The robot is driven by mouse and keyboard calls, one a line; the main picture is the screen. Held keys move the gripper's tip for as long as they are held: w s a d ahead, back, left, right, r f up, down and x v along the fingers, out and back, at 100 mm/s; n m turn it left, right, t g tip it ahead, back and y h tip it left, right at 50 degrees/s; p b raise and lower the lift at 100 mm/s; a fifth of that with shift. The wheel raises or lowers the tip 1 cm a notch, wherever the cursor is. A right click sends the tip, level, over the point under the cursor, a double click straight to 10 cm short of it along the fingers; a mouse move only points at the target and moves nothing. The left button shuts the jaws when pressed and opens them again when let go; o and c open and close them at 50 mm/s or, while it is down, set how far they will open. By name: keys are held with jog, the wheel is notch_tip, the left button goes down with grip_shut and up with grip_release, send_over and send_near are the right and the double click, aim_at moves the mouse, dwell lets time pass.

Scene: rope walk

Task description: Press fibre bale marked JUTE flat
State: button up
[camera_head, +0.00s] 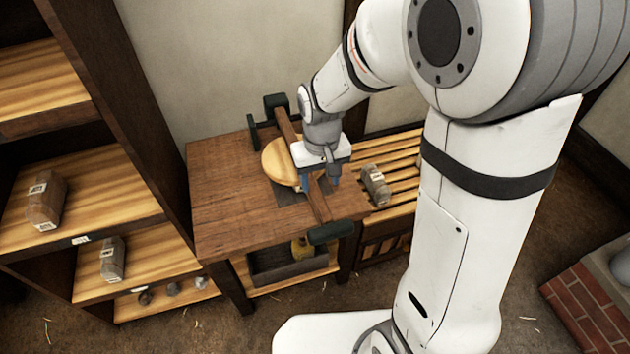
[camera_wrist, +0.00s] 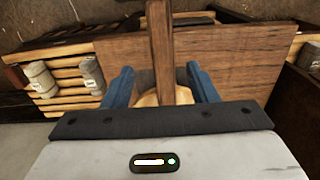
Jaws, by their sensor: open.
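The press stands on the wooden table (camera_head: 225,175). Its brown beam (camera_head: 318,205) runs across the table top, with dark end pieces. A pale round disc (camera_head: 277,163) lies under the beam on a dark plate (camera_head: 288,195). My gripper (camera_head: 320,182) points down at the beam, its blue fingers open on either side of it. In the wrist view the beam (camera_wrist: 160,45) passes between the fingers, with part of the disc (camera_wrist: 148,100) below. I cannot tell whether they touch the beam. No JUTE mark is readable, and no bale shows under the disc.
The left shelves hold a brown bale (camera_head: 46,199) and a grey bale (camera_head: 112,258). A dark tray (camera_head: 290,268) sits below the table. The table's left part is clear.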

aim_at(318, 199)
jog(key=shift+a+f, duration=0.2)
jog(key=shift+f, duration=0.3)
notch_tip(318, 199, down, 7)
jog(key=shift+f+b, duration=0.2)
jog(key=shift+b, duration=0.35)
jog(key=shift+c, duration=0.4)
grip_shut()
